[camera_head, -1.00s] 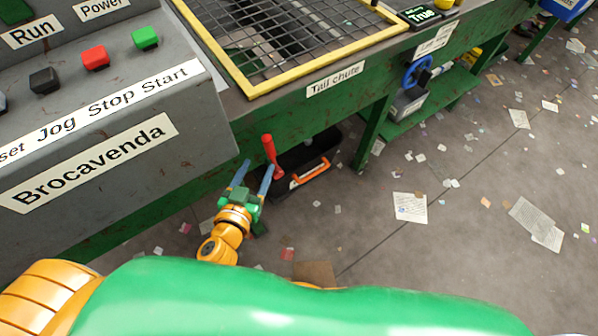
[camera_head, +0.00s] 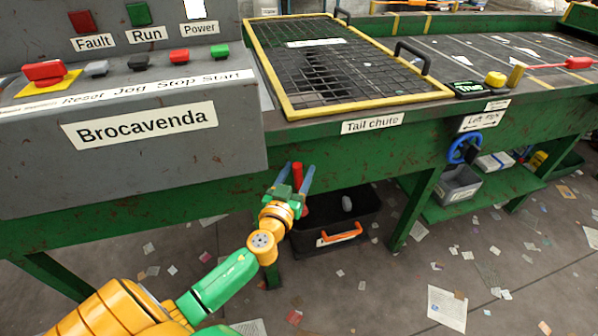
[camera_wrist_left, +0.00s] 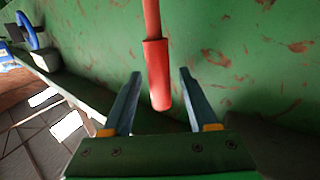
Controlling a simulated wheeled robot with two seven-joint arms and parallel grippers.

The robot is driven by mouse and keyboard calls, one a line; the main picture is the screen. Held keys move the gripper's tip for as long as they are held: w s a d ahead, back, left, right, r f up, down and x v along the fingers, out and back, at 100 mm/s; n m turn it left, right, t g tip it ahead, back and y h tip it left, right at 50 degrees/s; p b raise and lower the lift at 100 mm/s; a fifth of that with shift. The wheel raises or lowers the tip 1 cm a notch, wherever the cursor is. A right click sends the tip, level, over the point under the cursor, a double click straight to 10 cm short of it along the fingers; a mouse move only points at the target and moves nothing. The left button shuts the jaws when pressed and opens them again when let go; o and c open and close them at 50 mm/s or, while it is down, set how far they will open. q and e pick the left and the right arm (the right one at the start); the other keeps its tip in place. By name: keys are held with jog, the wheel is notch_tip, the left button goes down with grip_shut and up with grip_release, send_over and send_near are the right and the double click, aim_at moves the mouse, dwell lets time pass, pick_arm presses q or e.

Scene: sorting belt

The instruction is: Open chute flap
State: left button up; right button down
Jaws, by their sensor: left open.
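The tail chute is labelled "Tail chute" (camera_head: 372,123) on the green table front, below a yellow-framed grid (camera_head: 350,104). A red lever handle (camera_head: 297,172) hangs under the table edge, near the green front. In the left wrist view the red handle (camera_wrist_left: 157,75) hangs from above with its thicker grip end between my open fingers. My left gripper (camera_head: 299,168) is open around the handle, and the wrist view (camera_wrist_left: 160,76) shows gaps on both sides. The flap itself cannot be made out. My right gripper is not in view.
A black bin (camera_head: 335,230) with an orange handle stands on the floor below the chute. The grey control panel (camera_head: 130,130) juts out at left. A blue handwheel (camera_head: 463,148) and a grey box (camera_head: 458,186) are at right. Paper scraps litter the floor.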

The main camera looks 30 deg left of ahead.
pick_arm(q)
grip_shut()
jog(key=shift+f, duration=0.1)
dwell(1.3)
